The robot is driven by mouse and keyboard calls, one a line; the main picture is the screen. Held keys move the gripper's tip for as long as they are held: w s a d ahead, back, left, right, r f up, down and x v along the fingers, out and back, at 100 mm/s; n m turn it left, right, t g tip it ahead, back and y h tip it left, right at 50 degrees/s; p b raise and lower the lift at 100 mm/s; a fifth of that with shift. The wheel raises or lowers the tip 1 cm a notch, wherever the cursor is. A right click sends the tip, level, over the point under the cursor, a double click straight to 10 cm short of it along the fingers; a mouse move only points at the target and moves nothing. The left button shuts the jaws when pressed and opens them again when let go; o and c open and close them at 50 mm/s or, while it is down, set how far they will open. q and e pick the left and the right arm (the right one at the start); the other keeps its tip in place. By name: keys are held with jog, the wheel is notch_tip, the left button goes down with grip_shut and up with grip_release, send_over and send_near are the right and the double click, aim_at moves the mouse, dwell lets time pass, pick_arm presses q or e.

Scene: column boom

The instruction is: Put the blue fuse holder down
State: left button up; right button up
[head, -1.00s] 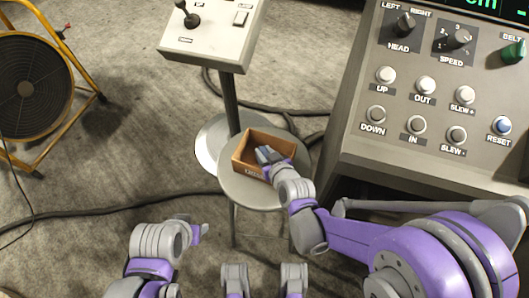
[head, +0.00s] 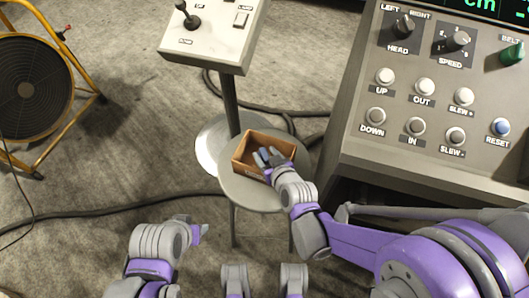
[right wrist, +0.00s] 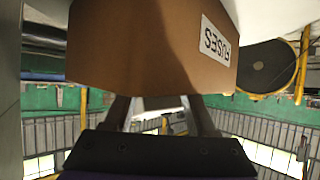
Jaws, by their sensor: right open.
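A small brown open-topped box (head: 252,171) sits on a round stool. My right gripper (head: 266,155) is at the box, with its two fingertips spread apart over the opening. In the right wrist view the box wall (right wrist: 140,45) with a FUSES label fills the upper part, and the fingers (right wrist: 160,112) stand apart with their tips hidden by the box. No blue fuse holder shows in either view; the inside of the box is mostly hidden. My left gripper (head: 200,232) is low at the left, away from the box; its jaws do not show clearly.
The round stool (head: 240,197) has little free top around the box. A joystick pedestal (head: 212,50) stands behind it. A large control console (head: 400,150) rises close on the right. Cables (head: 90,212) cross the floor, and a yellow-framed fan (head: 30,90) stands at far left.

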jog(key=p+v, duration=0.2)
jog(key=v, duration=0.9)
jog(key=s+d+m+g+h, duration=0.4)
jog(key=s+d+g, duration=0.2)
jog(key=s+d, duration=0.7)
jog(key=shift+s+d+g+h, duration=0.3)
jog(key=shift+s+g, duration=0.1)
jog(key=shift+s, duration=0.25)
jog(key=shift+r, duration=0.1)
